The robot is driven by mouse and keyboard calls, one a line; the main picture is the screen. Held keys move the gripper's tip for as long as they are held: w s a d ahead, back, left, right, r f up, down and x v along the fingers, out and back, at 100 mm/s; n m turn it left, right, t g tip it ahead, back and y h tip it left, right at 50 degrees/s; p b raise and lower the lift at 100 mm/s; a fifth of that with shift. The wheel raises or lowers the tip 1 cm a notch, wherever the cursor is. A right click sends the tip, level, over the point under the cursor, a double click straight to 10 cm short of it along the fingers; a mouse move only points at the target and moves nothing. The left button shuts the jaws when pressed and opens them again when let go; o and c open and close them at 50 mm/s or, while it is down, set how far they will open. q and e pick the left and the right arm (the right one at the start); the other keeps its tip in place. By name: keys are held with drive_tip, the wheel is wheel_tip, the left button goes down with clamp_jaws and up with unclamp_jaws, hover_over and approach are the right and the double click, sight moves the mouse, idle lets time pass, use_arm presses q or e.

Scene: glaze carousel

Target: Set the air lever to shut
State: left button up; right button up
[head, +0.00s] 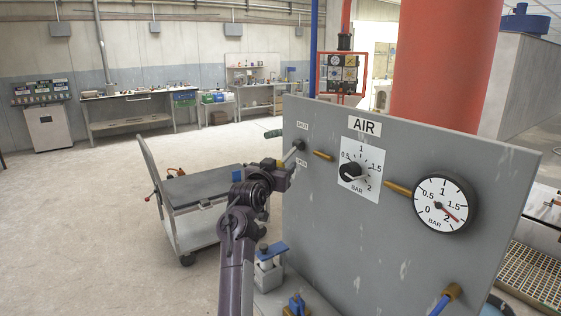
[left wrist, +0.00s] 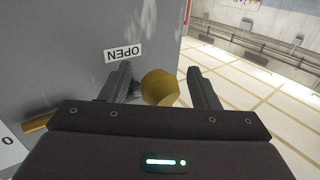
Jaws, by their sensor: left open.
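The grey air panel (head: 330,235) stands at the right of the head view, with an AIR sign, a regulator dial (head: 352,172) and a gauge (head: 443,204) whose needle sits between 1.5 and 2. Small SHUT (head: 302,125) and OPEN (head: 301,163) labels are near its left edge, SHUT above. My left gripper (head: 283,160) is at that edge beside OPEN.
A flat grey cart (head: 200,187) stands left of my arm. Blue-topped fittings (head: 268,253) are close below it, in front of the panel. A big red pipe (head: 445,65) rises behind the panel. The floor at the left is clear.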

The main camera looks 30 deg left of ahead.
use_arm(q)
drive_tip(key=shift+w+a, duration=0.15)
drive_tip(key=shift+w, duration=0.4)
clamp_jaws()
